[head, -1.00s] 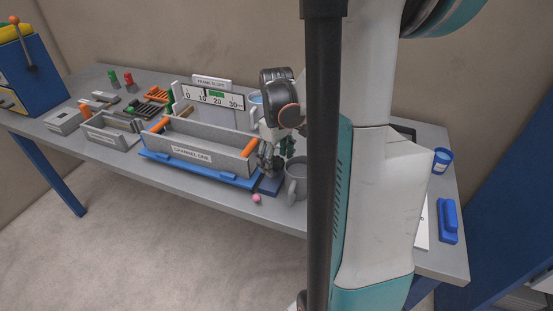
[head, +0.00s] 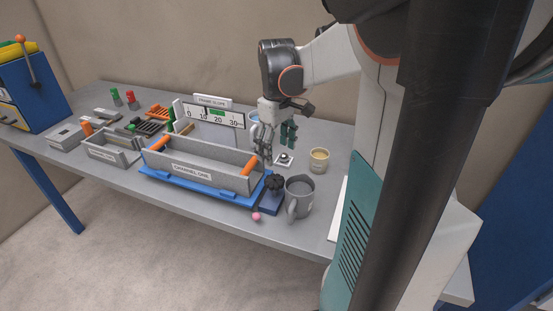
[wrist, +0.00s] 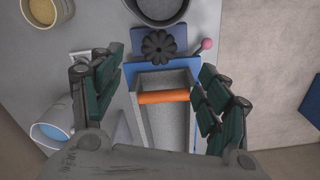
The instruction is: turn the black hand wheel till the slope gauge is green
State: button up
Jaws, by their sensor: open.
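The black hand wheel (head: 275,182) sits on a blue block at the right end of the channel frame (head: 205,171). It shows whole, lobed like a flower, in the wrist view (wrist: 159,46). The slope gauge (head: 215,113) stands behind the frame, with a 0 to 30 scale and a green band near the middle. Its pointer is too small to read surely. My gripper (head: 275,141) is open and empty, above and behind the wheel. In the wrist view its green-padded fingers are spread on both sides of the frame's orange bar (wrist: 163,97), apart from the wheel.
A grey mug (head: 299,197) stands close to the right of the wheel. A pink ball (head: 256,216) is at the frame's front corner. A tan cup (head: 319,160) stands behind. A blue-lined cup (wrist: 50,133) is near my left finger. Smaller trays and parts fill the table's left.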

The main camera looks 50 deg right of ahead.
aim_at(273, 178)
jog(key=shift+r, duration=0.45)
jog(key=shift+r, duration=0.1)
jog(key=f, duration=0.4)
jog(key=w+f+b, duration=0.1)
jog(key=f, duration=0.7)
jog(key=shift+w+f, duration=0.2)
jog(key=shift+w, duration=0.05)
jog(key=shift+c, duration=0.5)
jog(key=c, duration=1)
